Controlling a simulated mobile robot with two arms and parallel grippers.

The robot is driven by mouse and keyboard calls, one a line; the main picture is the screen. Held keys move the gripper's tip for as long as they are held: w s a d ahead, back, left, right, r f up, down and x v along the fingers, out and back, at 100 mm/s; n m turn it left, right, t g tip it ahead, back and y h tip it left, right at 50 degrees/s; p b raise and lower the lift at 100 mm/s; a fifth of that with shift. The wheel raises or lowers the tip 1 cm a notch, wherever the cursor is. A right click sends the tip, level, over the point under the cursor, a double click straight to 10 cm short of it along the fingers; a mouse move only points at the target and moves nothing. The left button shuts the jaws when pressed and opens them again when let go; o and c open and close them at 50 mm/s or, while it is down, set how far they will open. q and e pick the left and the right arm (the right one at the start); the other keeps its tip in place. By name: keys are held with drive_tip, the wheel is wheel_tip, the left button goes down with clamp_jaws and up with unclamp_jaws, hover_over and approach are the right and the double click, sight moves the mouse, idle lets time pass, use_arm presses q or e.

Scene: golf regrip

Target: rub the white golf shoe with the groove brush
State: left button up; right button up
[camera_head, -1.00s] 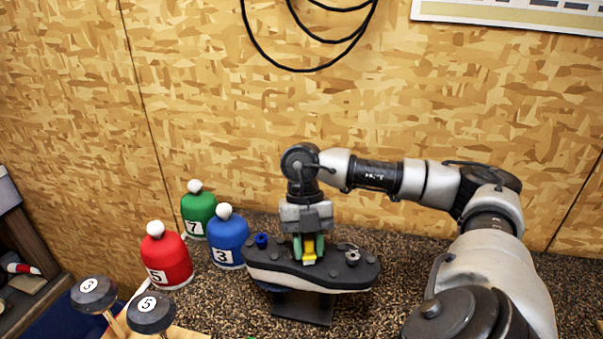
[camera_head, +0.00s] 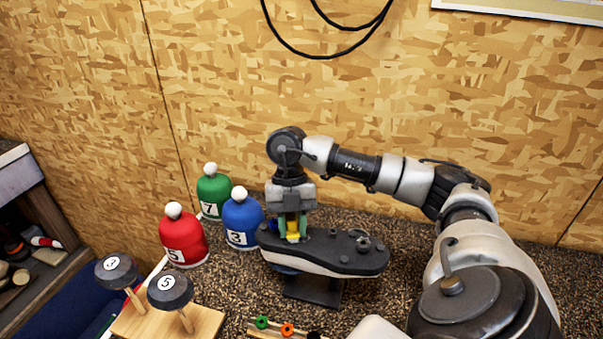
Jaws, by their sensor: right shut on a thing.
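The white golf shoe (camera_head: 310,267) lies sole up on a dark stand (camera_head: 314,290), its black studded sole (camera_head: 335,249) facing upward. My right gripper (camera_head: 293,232) points down over the left part of the sole. It is shut on a small yellow thing (camera_head: 292,237), which looks like the groove brush. The brush's lower end is at the sole; whether it presses on it I cannot tell. The gripper fingers hide much of the brush. My left gripper is not in view.
Red (camera_head: 183,238), blue (camera_head: 243,222) and green (camera_head: 213,193) numbered headcovers stand left of the shoe. Two dark numbered club heads (camera_head: 170,287) rise from a wooden block (camera_head: 205,321) at front left. A strip with coloured pieces (camera_head: 287,329) lies in front.

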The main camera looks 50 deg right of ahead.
idle(0.3)
drive_tip(key=r+p, duration=0.4)
drive_tip(key=r, duration=0.1)
drive_tip(key=shift+w+a+r, duration=0.15)
drive_tip(key=shift+w+r, duration=0.05)
drive_tip(key=shift+r+p, duration=0.4)
drive_tip(key=shift+p, duration=0.1)
drive_tip(key=shift+s, duration=0.1)
drive_tip(key=shift+f, duration=0.1)
drive_tip(key=shift+r+p, duration=1.25)
drive_tip(key=shift+r, duration=0.35)
drive_tip(key=shift+f, duration=0.1)
